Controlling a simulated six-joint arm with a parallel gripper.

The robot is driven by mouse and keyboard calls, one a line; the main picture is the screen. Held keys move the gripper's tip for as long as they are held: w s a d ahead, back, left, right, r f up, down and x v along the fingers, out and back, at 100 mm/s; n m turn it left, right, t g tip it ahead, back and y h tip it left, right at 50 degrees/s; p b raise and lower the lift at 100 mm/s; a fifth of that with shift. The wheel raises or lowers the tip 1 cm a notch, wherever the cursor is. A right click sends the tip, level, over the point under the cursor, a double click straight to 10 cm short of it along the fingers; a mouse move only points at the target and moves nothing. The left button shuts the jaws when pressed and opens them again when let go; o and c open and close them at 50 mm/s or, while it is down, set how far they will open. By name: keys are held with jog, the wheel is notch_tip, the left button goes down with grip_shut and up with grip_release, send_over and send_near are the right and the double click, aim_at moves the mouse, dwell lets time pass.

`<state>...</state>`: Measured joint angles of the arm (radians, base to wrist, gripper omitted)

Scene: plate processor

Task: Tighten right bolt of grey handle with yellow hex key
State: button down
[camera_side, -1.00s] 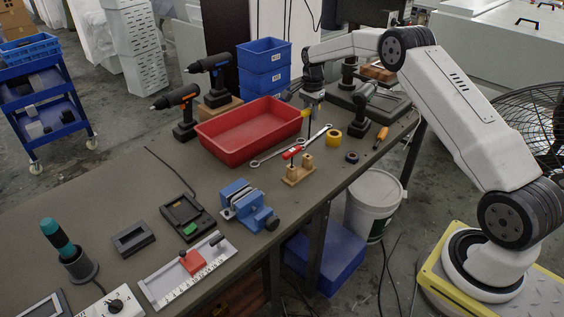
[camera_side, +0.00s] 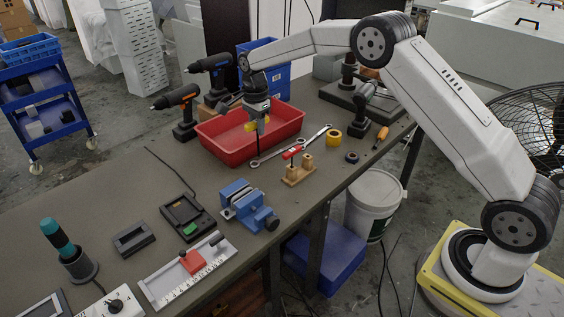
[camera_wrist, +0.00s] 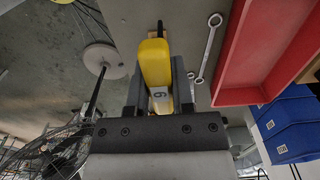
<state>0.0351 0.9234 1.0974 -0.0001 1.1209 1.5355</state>
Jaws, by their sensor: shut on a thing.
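My gripper (camera_side: 260,122) is above the red bin in the side view, pointing down. It is shut on the yellow hex key (camera_side: 250,127). In the wrist view the yellow handle of the key (camera_wrist: 155,62) sits between the two fingers (camera_wrist: 157,90). A short dark tip of the key shows beyond the handle. I cannot make out the grey handle or its right bolt for certain in either view.
Below is the red bin (camera_side: 222,147), with wrenches (camera_side: 290,147) beside it. A wooden block with a red-handled tool (camera_side: 298,172), a blue vise (camera_side: 249,207) and a white ruled tray (camera_side: 160,292) stand nearer. Drills (camera_side: 178,98) stand behind left.

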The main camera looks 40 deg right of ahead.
jog(key=shift+s+a, duration=0.1)
jog(key=shift+a, duration=0.85)
notch_tip(320, 180, down, 9)
jog(key=shift+d, duration=0.25)
jog(key=shift+f, duration=0.15)
jog(key=shift+f, duration=1.55)
jog(key=shift+f, duration=0.35)
jog(key=shift+m, duration=1)
jog(key=shift+m, duration=0.3)
